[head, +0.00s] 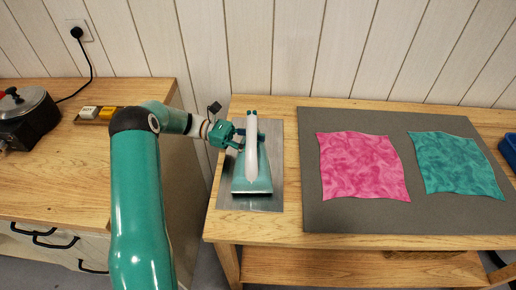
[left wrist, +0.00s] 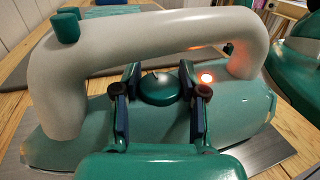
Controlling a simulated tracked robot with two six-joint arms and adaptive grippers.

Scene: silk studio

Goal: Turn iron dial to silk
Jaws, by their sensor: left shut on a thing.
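The iron (head: 253,178) stands on a metal plate (head: 222,197) at the left end of the right-hand table. It has a teal body and a pale handle, with its broad end toward me. My left gripper (head: 239,138) reaches it from the left. The gripper's fingers (left wrist: 160,100) are shut on the dial, one on each side. Dial labels are not readable. An orange lamp (left wrist: 206,78) glows beside the dial. My right gripper is not in view.
A grey mat (head: 330,217) holds a pink silk cloth (head: 362,166) and a teal cloth (head: 455,163). A blue container (head: 509,149) is at the right edge. A dark pot (head: 27,117) and a small white-and-yellow block (head: 98,112) are on the left counter.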

